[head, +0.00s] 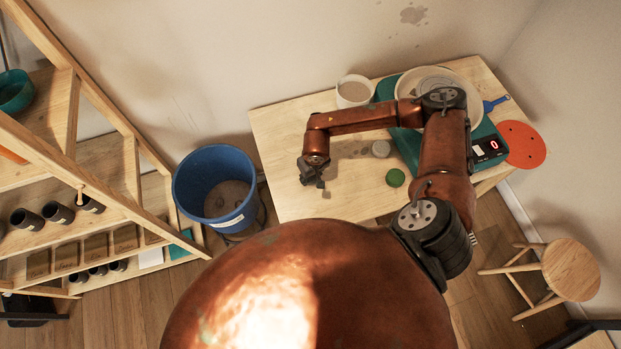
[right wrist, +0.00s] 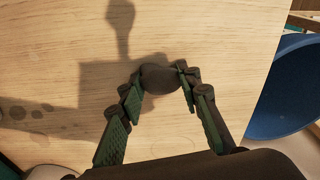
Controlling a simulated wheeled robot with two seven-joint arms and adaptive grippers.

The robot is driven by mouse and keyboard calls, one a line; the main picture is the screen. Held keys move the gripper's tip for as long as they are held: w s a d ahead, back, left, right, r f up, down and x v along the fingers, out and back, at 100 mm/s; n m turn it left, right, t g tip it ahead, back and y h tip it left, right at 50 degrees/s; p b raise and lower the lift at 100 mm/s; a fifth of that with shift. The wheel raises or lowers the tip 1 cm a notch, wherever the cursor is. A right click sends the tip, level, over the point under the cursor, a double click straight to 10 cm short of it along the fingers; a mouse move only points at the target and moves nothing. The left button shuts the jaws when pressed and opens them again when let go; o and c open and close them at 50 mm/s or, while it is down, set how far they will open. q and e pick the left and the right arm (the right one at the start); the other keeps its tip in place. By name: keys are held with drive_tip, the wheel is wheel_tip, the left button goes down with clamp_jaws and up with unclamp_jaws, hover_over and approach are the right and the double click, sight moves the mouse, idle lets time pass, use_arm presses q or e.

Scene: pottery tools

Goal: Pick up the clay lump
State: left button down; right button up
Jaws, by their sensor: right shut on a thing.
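The clay lump (right wrist: 160,78) is a small, dark, rounded piece in the right wrist view, over the light wooden table. My right gripper (right wrist: 160,84) is shut on it, with one green-padded finger at each side of the lump. In the head view my right gripper (head: 313,178) hangs over the left part of the table (head: 285,130); the lump is not clear there. I cannot tell whether the lump touches the table. My left gripper is not in view.
A blue bucket (head: 215,187) stands left of the table. A stool (head: 570,268) stands right.

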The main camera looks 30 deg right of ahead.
drive_tip(key=shift+c, duration=0.7)
drive_tip(key=shift+r, duration=0.5)
wheel_tip(320, 180, up, 2)
drive_tip(key=shift+w+r, duration=0.1)
drive_tip(key=s+a+r, duration=0.4)
drive_tip(key=s+r, duration=0.5)
drive_tip(key=s, duration=0.4)
drive_tip(key=shift+s+r+b, duration=0.3)
drive_tip(key=shift+r, duration=0.1)
